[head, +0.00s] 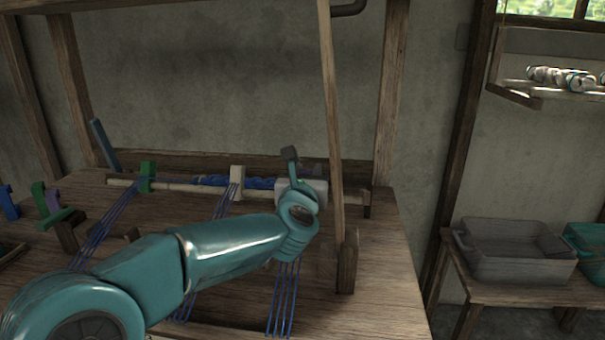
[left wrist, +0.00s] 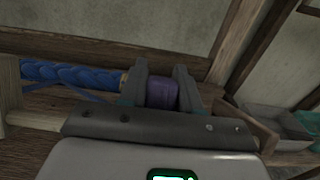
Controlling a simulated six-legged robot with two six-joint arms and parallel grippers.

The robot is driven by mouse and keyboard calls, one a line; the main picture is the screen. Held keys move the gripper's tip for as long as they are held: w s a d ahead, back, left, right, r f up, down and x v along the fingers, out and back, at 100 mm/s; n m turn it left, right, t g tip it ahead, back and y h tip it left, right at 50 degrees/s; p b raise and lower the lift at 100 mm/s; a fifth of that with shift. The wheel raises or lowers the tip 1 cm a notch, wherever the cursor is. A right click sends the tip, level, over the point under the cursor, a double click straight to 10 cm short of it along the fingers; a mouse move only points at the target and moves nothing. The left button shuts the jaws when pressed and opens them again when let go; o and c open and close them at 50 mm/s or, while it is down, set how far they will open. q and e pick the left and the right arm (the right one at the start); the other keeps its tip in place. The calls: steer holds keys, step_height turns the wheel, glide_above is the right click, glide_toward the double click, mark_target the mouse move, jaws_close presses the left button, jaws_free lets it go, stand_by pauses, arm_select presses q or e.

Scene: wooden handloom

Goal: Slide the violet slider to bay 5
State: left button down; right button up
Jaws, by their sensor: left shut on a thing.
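The violet slider (left wrist: 161,93) sits between the two dark fingers of my left gripper (left wrist: 161,82) in the left wrist view. In the head view my left gripper (head: 291,156) is at the right part of the loom's rail (head: 192,187), and the gripper and arm hide the slider there. The gripper is shut on the slider. A green slider (head: 147,176) and a cream slider (head: 237,181) stand on the rail to the left, apart from my gripper. Bay marks are not readable. My right gripper is not in view.
Blue braided cord (left wrist: 70,76) runs along the rail. Blue warp threads (head: 284,300) stretch toward the front. An upright wooden post (head: 333,120) stands just right of my gripper. A grey bin (head: 515,255) stands on a side table.

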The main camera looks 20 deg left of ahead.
arm_select(q)
steer(key=c, duration=0.9)
jaws_free()
steer(key=shift+r, duration=0.1)
steer(key=shift+s, duration=0.1)
steer(key=v, duration=1.6)
steer(key=shift+s+d, duration=0.1)
